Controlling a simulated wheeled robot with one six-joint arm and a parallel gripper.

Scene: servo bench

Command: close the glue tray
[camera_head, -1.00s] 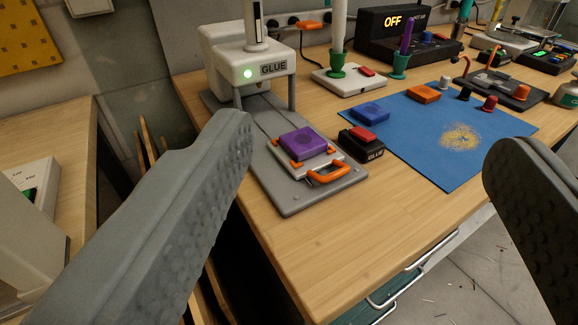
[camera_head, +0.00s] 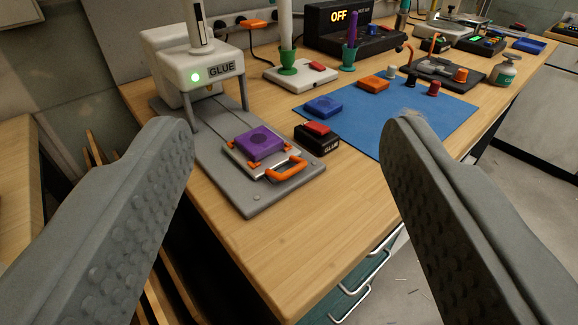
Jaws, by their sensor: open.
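The glue tray (camera_head: 241,166) is a small plate with an orange handle (camera_head: 285,168), pulled out along the grey base rail of the glue machine (camera_head: 190,68). A purple block (camera_head: 259,143) sits on the tray between orange clips. The machine is white, labelled GLUE, with a lit green light, and stands behind the tray. My gripper (camera_head: 288,132) is open and empty. Its two grey fingers show in the foreground, one on each side of the tray in the picture, apart from it.
A black GLUE box with a red button (camera_head: 317,137) stands just right of the tray. A blue mat (camera_head: 430,118) with blue and orange blocks lies beyond. The bench front (camera_head: 310,240) is clear. A box reading OFF (camera_head: 352,30) is at the back.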

